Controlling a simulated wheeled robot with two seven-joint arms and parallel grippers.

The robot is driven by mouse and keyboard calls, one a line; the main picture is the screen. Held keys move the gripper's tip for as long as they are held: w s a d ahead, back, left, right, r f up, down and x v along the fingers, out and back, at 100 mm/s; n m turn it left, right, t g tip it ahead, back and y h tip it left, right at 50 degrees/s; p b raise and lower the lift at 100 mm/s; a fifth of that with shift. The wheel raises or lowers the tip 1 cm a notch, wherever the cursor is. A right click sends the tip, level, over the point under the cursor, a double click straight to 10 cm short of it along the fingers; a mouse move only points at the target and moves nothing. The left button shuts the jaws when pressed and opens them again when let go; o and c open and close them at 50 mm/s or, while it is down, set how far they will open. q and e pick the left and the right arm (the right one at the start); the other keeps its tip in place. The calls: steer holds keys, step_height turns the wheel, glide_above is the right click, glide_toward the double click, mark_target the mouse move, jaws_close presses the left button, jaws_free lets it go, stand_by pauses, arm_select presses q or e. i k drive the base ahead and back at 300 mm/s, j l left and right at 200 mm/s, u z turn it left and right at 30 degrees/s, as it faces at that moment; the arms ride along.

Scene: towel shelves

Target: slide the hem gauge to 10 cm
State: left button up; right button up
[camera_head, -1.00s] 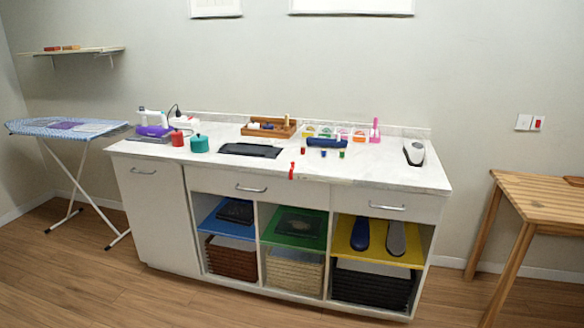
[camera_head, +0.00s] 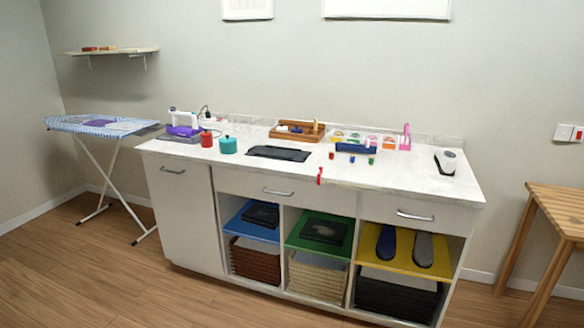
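A small red piece (camera_head: 319,176) stands at the front edge of the white counter (camera_head: 400,180), near its middle. It may be the slider of the hem gauge, but it is too small to tell. A thin pale strip seems to run along the counter edge to its right; no scale marks can be read. Neither of my grippers is in view.
On the counter are a black mat (camera_head: 280,153), a wooden tray (camera_head: 297,133), a teal pot (camera_head: 228,145), a red container (camera_head: 206,139), a purple iron (camera_head: 184,130) and a white-and-black device (camera_head: 446,162). An ironing board (camera_head: 98,125) stands left, a wooden table (camera_head: 562,205) right. Floor shows in front.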

mark_target(320, 173)
steer(key=i+l+u, duration=0.1)
steer(key=u, duration=0.2)
steer(key=i+l+u, duration=0.5)
steer(key=i+l, duration=0.8)
steer(key=l, duration=0.05)
